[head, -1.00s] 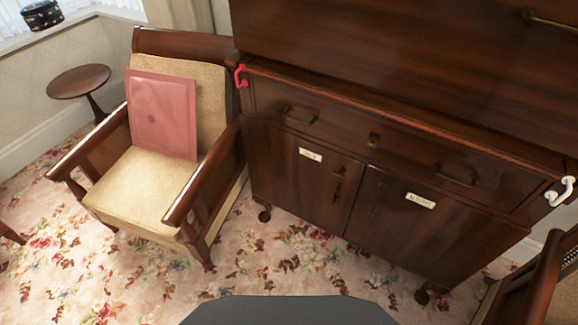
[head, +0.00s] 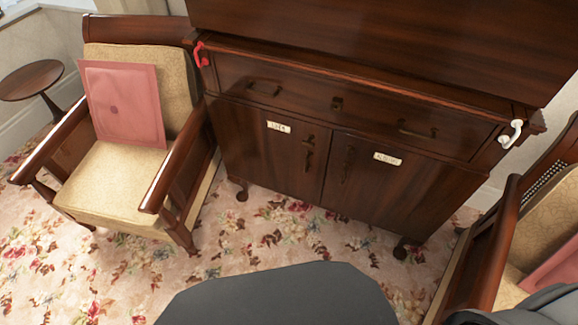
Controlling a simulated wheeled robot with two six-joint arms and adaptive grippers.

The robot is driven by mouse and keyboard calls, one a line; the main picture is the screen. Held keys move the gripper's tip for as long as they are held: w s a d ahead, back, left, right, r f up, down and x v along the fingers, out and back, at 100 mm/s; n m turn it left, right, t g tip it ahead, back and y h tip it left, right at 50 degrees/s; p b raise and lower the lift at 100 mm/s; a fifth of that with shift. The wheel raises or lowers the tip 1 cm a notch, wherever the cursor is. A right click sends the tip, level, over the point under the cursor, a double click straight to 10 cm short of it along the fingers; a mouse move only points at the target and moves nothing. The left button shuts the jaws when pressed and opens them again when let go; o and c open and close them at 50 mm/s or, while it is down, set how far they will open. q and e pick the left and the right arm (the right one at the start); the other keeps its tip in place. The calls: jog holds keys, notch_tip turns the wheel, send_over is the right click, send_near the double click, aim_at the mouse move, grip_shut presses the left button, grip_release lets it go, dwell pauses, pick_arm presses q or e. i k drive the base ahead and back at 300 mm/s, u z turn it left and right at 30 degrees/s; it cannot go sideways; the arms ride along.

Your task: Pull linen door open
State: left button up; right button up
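A dark wooden cabinet (head: 345,95) stands ahead of me, with a drawer over two doors. Its left door (head: 245,150) and right door (head: 395,200) both look closed. Each door has a small pale label: the left label (head: 279,127) and the right label (head: 387,159). The writing is too small to tell surely which one says linen. The left door's handle (head: 308,150) and the right door's handle (head: 346,165) sit near the middle seam. Neither of my grippers is in view, and nothing touches the doors.
An armchair (head: 120,190) with a pink cushion (head: 122,105) stands close to the cabinet's left side. Another armchair (head: 495,250) stands at the lower right. A red hook (head: 201,54) and a white hook (head: 511,134) are at the cabinet's upper corners.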

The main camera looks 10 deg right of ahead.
aim_at(263, 147)
jog(key=u, duration=0.95)
jog(key=k, duration=1.2)
jog(key=u, duration=1)
jog(key=i, duration=0.75)
jog(key=z, duration=0.95)
jog(key=i, duration=1.15)
jog(key=z, duration=0.85)
